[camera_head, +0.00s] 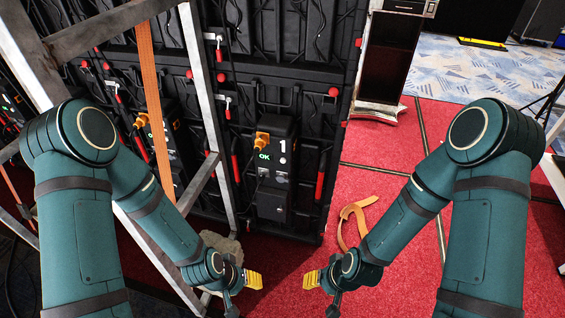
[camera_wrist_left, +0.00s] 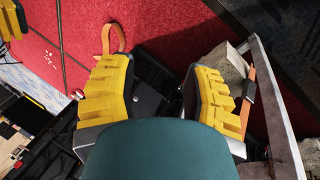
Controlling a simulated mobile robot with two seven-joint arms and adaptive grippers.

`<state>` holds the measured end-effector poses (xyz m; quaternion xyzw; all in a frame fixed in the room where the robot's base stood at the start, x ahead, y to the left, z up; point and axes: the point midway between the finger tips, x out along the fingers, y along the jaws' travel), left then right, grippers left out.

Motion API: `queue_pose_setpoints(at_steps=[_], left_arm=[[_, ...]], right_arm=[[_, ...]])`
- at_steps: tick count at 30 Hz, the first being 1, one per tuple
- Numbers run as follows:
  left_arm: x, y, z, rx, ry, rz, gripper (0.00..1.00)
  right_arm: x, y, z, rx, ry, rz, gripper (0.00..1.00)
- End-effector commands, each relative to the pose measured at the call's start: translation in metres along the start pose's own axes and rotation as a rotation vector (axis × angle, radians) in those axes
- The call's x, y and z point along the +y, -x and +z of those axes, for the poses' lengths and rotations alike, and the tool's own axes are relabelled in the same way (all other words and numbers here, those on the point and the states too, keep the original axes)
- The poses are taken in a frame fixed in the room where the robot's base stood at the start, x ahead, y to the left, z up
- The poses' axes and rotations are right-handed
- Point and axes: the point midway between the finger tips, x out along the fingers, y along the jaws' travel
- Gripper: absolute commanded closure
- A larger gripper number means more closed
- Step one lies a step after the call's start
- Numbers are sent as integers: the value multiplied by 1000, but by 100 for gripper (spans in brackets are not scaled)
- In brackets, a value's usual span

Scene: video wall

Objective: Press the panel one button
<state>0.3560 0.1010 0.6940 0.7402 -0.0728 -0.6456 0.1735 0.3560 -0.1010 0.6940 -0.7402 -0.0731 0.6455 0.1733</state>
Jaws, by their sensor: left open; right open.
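The panel marked 1 is a black box (camera_head: 275,150) on the back of the black video wall in the head view. It carries a green OK display, an orange plug (camera_head: 262,140) and small buttons (camera_head: 281,178) below the display. My left gripper (camera_head: 254,280) is below and left of the box, apart from it. Its yellow fingers also show in the left wrist view (camera_wrist_left: 155,90), open with nothing between them. My right gripper (camera_head: 311,280) is below and right of the box, its yellow fingertips over the red carpet. No fingertip touches the box.
A metal frame (camera_head: 210,110) with slanting bars stands left of the panel. An orange strap (camera_head: 352,222) lies on the red carpet (camera_head: 420,150). A stone-like block (camera_head: 222,245) sits by the frame's foot. A dark cabinet (camera_head: 388,60) stands behind, right of the wall.

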Motion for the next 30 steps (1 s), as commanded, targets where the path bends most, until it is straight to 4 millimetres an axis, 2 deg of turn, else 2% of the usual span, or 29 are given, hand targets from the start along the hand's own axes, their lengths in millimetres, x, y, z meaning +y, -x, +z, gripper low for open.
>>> queue_pose_setpoints(at_steps=[1,3,4,30], left_arm=[[0,0,0,0,0,0,73],[0,0,0,0,0,0,98],[0,0,0,0,0,0,100],[0,0,0,0,0,0,100]], right_arm=[[0,0,0,0,0,0,53],[0,0,0,0,0,0,53],[0,0,0,0,0,0,53],[0,0,0,0,0,0,53]])
